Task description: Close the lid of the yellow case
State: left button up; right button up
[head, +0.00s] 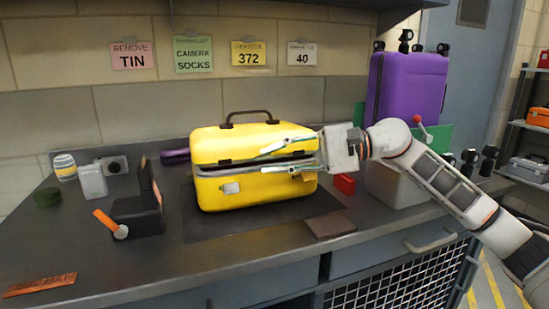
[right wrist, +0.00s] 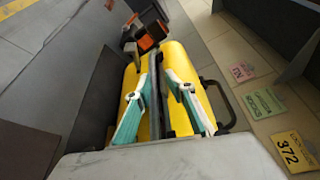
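The yellow case (head: 215,195) stands upright on a dark mat on the counter. Its lid (head: 215,147), with a dark handle on top, sits low over the base, with a dark gap along the front and right side. My right gripper (head: 263,160) reaches in from the right at the case's front right part, one finger level with the lid, the other with the base. My left gripper is out of view.
A dark holder (head: 138,212) with an orange-handled tool stands left of the case. A purple case (head: 405,90) stands behind my right arm on a grey box. The front left counter is mostly clear.

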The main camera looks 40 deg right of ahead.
jog(key=shift+d, duration=0.15)
jog(key=v, duration=1.1)
jog(key=shift+s+d, duration=0.25)
jog(key=shift+s, duration=0.1)
